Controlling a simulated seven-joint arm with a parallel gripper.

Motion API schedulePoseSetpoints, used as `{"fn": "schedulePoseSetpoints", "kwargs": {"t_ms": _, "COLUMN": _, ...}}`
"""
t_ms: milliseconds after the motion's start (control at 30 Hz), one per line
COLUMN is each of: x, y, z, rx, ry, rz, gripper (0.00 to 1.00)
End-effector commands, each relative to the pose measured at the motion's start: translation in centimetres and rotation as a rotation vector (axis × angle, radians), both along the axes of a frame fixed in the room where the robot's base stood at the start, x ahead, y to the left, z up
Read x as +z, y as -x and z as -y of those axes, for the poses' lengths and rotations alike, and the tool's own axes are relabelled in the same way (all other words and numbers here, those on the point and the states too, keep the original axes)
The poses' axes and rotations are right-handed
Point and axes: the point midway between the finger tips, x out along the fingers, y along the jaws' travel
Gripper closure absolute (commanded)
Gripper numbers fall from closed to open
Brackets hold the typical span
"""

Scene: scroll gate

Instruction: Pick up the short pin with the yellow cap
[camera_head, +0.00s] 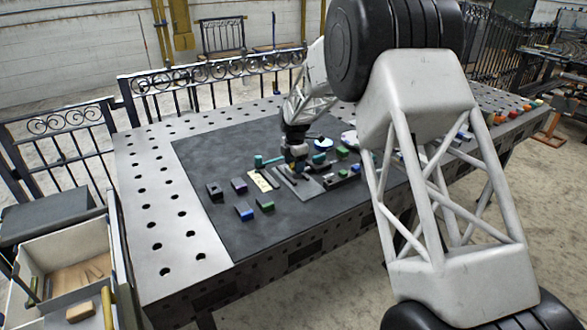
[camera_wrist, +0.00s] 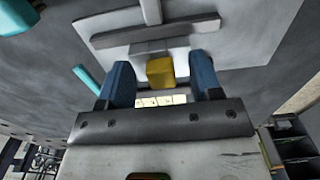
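The yellow cap (camera_wrist: 160,72) shows in the wrist view as a small block between my gripper's two blue fingers. My gripper (camera_wrist: 163,80) is open, with a visible gap between each finger and the cap. The pin below the cap is hidden, so its length cannot be told. A grey block and a pale plate lie behind the cap in that view. In the head view my gripper (camera_head: 295,168) is low over the dark mat; the cap cannot be made out clearly there.
A cream card (camera_head: 262,181) and a teal-headed tool (camera_head: 270,160) lie close to my gripper on the dark mat (camera_head: 222,150). Small dark blocks, some with blue or green tops, stand nearby. The mat's left part is clear. A bin (camera_head: 60,255) stands left of the table.

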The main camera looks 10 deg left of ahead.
Motion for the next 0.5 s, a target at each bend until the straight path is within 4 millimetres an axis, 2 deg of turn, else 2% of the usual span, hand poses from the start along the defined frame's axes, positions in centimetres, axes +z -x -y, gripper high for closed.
{"fn": "schedulePoseSetpoints", "kwargs": {"t_ms": 67, "x": -0.67, "y": 0.17, "z": 0.12, "rx": 0.0, "ry": 0.004, "rz": -0.008, "gripper": 0.43}}
{"fn": "schedulePoseSetpoints", "kwargs": {"t_ms": 433, "x": -0.9, "y": 0.24, "z": 0.13, "rx": 0.0, "ry": 0.004, "rz": -0.01, "gripper": 0.98}}
{"fn": "schedulePoseSetpoints", "kwargs": {"t_ms": 500, "x": -0.95, "y": 0.27, "z": 0.14, "rx": 0.0, "ry": 0.005, "rz": -0.011, "gripper": 1.0}}
